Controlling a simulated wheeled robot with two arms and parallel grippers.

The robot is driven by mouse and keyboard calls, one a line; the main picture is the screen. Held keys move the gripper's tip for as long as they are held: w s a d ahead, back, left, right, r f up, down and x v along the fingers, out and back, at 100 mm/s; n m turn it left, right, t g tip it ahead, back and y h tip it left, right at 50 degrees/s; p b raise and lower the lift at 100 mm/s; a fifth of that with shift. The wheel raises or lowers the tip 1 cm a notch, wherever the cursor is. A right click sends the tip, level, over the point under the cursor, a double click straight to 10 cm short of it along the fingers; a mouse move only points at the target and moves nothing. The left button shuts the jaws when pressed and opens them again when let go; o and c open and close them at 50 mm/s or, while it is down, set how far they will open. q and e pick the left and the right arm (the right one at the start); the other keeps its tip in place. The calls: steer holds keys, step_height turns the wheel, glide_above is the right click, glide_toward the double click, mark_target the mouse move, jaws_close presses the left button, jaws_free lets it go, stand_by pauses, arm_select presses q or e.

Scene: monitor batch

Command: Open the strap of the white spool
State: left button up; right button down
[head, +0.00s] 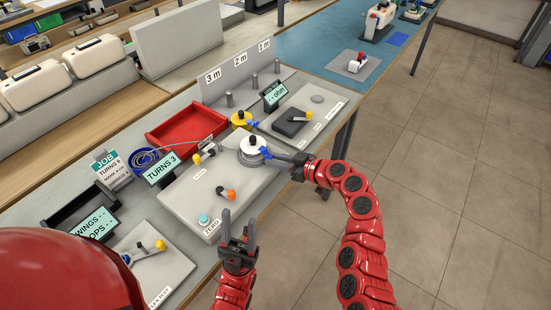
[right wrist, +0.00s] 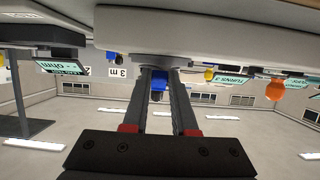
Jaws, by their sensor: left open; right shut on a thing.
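The white spool (head: 251,143), with a black knob on top, sits on the grey winding station (head: 185,190) in the middle of the bench. Its blue strap (head: 265,152) sticks out on the right side. My right gripper (head: 270,155) reaches in from the right and is shut on the blue strap; blue also shows between its fingers in the right wrist view (right wrist: 158,86). The fingers hide part of the strap. My left gripper (head: 239,222) is open and empty, in front of the station's front edge, apart from the spool.
A yellow spool (head: 240,118) with a blue tab stands just behind the white one. An orange-topped handle (head: 230,194) and a teal button (head: 204,219) are on the station's front part. A red tray (head: 187,132) and a TURNS 3 display (head: 161,170) stand behind.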

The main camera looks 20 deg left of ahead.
mark_target(271, 157)
steer(key=shift+r+h+p, duration=0.4)
steer(key=shift+r+h, duration=0.1)
steer(key=shift+r, duration=0.05)
steer(key=shift+r+g+h+p, duration=0.3)
steer(key=shift+g+h+p, duration=0.2)
steer(key=shift+h, duration=0.3)
steer(key=shift+r+h, duration=0.15)
steer(key=shift+h, duration=0.25)
steer(key=shift+w+r+g+h, duration=0.1)
steer(key=shift+r+g+h, duration=0.25)
steer(key=shift+h, duration=0.55)
steer(key=h+b, duration=0.1)
steer(key=g+h, duration=0.1)
steer(key=h, duration=0.1)
steer(key=shift+a+r+b, duration=0.15)
steer(key=shift+r+b, duration=0.2)
steer(key=shift+b, duration=0.05)
steer(key=shift+a+r+g+h+b, duration=0.15)
steer(key=shift+r+g+h+b, duration=0.25)
steer(key=shift+h+b, duration=0.3)
steer(key=shift+a+h, duration=0.1)
steer(key=shift+h, duration=0.3)
